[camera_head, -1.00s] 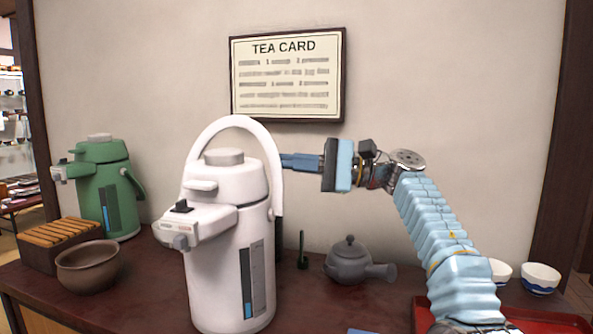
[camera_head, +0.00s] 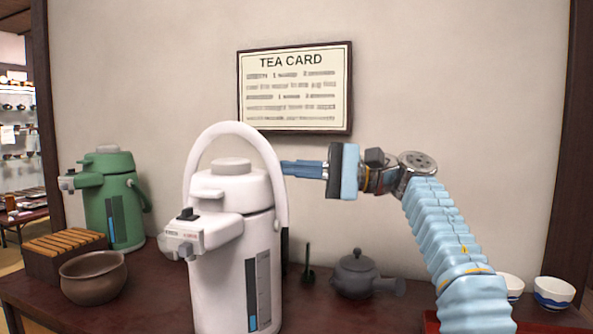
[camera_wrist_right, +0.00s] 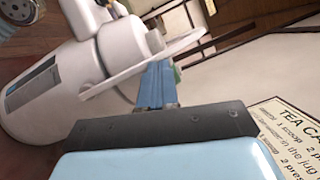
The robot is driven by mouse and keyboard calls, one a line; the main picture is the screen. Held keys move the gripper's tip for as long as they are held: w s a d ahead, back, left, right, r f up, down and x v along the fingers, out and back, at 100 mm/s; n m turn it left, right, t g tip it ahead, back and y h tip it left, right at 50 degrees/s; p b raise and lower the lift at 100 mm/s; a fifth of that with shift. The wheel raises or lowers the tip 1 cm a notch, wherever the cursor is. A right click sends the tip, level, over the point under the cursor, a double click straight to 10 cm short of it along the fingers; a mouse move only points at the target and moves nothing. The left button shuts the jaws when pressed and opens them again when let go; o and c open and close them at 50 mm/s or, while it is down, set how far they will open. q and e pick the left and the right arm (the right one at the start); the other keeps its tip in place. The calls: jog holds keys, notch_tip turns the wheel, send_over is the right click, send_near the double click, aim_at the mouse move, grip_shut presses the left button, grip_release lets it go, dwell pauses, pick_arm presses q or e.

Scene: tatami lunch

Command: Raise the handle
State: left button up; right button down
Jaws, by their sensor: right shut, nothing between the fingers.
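The white air pot (camera_head: 232,265) stands upright on the dark counter. Its white handle (camera_head: 233,128) is up, arching over the lid. My right gripper (camera_head: 285,168) is shut and empty, with its blue fingers at the right side of the handle arch; I cannot tell whether they touch it. In the right wrist view, the blue fingers (camera_wrist_right: 155,83) lie beside the handle (camera_wrist_right: 150,64), and the pot (camera_wrist_right: 60,85) lies tilted in the picture. The fingertips are partly hidden by the handle. My left gripper is not in view.
A green air pot (camera_head: 112,195), a wooden box (camera_head: 62,255) and a brown bowl (camera_head: 93,278) stand on the left. A grey teapot (camera_head: 358,275) stands right of the white pot. White bowls (camera_head: 553,293) are at the far right. A tea card (camera_head: 295,88) hangs on the wall.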

jog(key=shift+d, duration=0.1)
jog(key=d+f+p, duration=0.1)
jog(key=d, duration=1.2)
jog(key=shift+d, duration=0.35)
